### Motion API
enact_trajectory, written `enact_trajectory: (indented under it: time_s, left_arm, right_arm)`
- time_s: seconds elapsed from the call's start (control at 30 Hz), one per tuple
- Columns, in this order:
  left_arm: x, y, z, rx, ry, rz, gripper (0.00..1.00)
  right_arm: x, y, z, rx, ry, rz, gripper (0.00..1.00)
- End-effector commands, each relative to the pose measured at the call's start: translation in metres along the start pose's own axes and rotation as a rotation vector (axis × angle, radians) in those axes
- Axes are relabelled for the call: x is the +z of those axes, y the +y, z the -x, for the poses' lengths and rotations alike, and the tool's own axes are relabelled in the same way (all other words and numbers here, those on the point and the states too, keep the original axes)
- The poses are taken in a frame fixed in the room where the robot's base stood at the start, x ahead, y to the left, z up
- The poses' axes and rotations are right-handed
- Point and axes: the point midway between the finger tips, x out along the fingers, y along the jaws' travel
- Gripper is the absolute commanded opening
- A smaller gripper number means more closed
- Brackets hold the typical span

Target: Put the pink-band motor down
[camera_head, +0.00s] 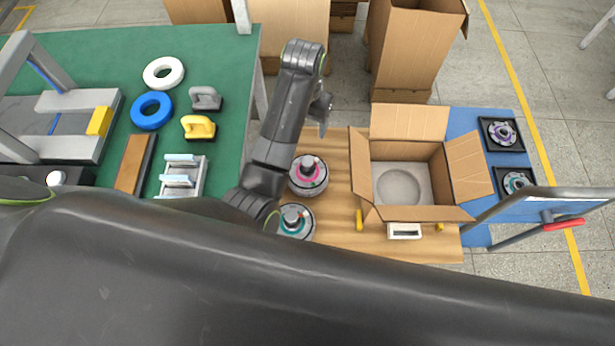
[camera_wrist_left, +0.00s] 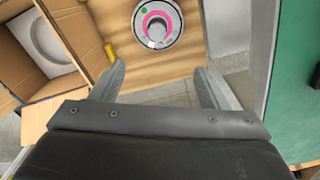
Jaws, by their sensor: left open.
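The pink-band motor (camera_head: 316,183) stands on the wooden table top, close to its left edge. It also shows in the left wrist view (camera_wrist_left: 171,36), beyond and between the fingertips, with a gap to them. My left gripper (camera_head: 323,108) is above the table's back edge, apart from the motor. In the left wrist view the fingers of my left gripper (camera_wrist_left: 160,75) are spread, with nothing between them. My right gripper is not in view.
A teal-band motor (camera_head: 305,233) stands just in front, partly hidden by my arm. An open cardboard box (camera_head: 408,214) holds a foam insert (camera_head: 420,173) with an empty round recess.

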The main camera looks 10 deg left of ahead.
Motion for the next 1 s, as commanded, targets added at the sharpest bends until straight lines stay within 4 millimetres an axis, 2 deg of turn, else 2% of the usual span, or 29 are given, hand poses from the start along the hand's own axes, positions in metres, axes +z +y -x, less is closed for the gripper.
enact_trajectory:
  time_s: [0.03,0.2,0.43,0.8,1.0]
  left_arm:
    - [0.0,0.0,-0.018,0.0,0.0,0.0,0.69]
    - [0.0,0.0,-0.039,0.0,0.0,0.0,0.69]
    - [0.0,0.0,-0.054,0.0,-0.002,0.0,0.69]
    - [0.001,0.0,-0.131,-0.002,-0.004,0.001,0.69]
    - [0.0,0.0,-0.158,0.0,-0.001,0.0,0.69]
  right_arm:
    - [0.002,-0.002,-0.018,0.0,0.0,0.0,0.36]
    - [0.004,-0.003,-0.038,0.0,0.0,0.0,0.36]
    - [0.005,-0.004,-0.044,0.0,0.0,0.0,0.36]
    - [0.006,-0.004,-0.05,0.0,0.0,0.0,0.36]
    - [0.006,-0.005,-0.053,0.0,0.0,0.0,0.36]
